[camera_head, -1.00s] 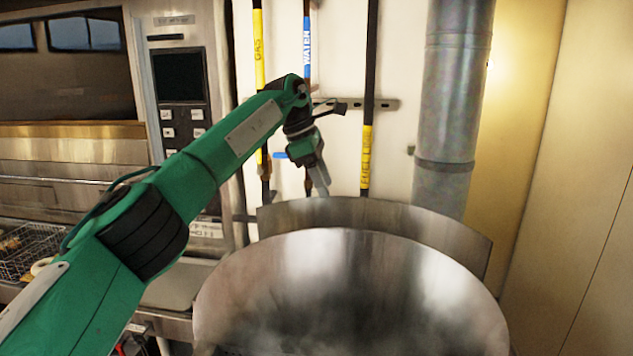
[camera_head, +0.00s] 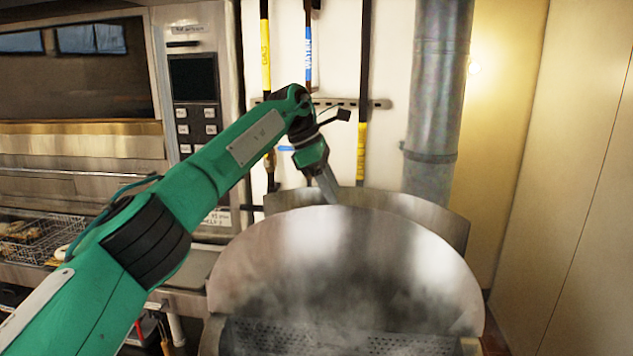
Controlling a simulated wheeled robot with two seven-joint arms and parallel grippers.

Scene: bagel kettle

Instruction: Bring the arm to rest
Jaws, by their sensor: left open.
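My left arm comes in from the left and reaches over toward the back of the kettle. My left gripper (camera_head: 328,186) hangs from its wrist, pointing down, just above the far rim of the large steel kettle (camera_head: 335,255). Its fingers look open, and I see nothing between them. Steam hangs in the kettle's bowl, and a perforated metal part (camera_head: 330,335) shows low inside it. My right gripper is not in view.
A wire basket (camera_head: 38,240) with bagels stands on the counter at the left. An oven with a control panel (camera_head: 195,95) stands behind it. Pipes and a thick metal duct (camera_head: 435,100) run up the back wall. The right side is a bare wall (camera_head: 570,180).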

